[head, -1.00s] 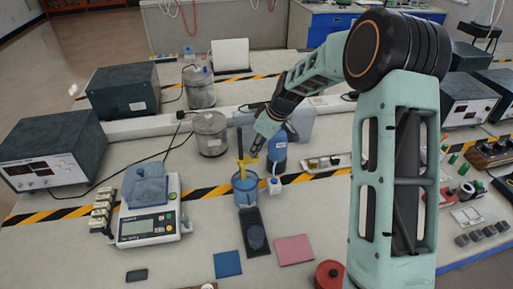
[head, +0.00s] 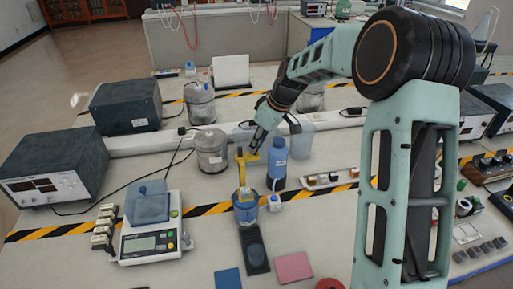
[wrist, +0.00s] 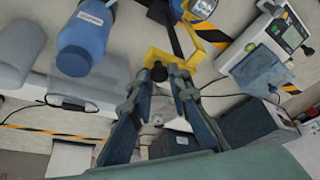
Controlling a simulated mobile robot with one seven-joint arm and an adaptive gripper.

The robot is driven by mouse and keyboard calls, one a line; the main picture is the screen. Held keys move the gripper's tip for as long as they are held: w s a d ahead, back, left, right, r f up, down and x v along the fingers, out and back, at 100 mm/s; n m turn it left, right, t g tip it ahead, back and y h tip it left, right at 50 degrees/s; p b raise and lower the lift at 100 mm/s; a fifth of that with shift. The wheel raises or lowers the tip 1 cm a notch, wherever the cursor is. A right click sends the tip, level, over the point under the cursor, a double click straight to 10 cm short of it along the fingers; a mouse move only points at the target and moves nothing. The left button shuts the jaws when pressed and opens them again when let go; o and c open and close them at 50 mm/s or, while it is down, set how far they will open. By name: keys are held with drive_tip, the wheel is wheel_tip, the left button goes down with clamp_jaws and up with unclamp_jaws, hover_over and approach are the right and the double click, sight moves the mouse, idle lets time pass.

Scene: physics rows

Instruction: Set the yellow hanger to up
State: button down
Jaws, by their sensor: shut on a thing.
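The yellow hanger (head: 241,170) stands upright at the blue beaker (head: 246,212) in the head view, with its lower end at the beaker's mouth. My gripper (head: 255,148) is at the hanger's upper arm. In the wrist view the hanger (wrist: 190,45) lies just past my fingertips (wrist: 157,78), which are shut on its end beside a small black knob (wrist: 159,72). The exact contact is partly hidden. The beaker's round rim (wrist: 199,10) shows at the top of the wrist view.
A blue bottle (head: 277,165) stands close to the right of the beaker. A metal canister (head: 211,151) is behind left, and a scale (head: 150,238) is at left. A dark stand (head: 254,252) and blue and pink pads (head: 293,267) lie in front.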

drive_tip(key=shift+w+r, duration=0.15)
drive_tip(key=shift+r, duration=0.1)
drive_tip(key=c, duration=1.8)
unclamp_jaws()
drive_tip(key=v, duration=1.2)
drive_tip(key=shift+f, duration=0.1)
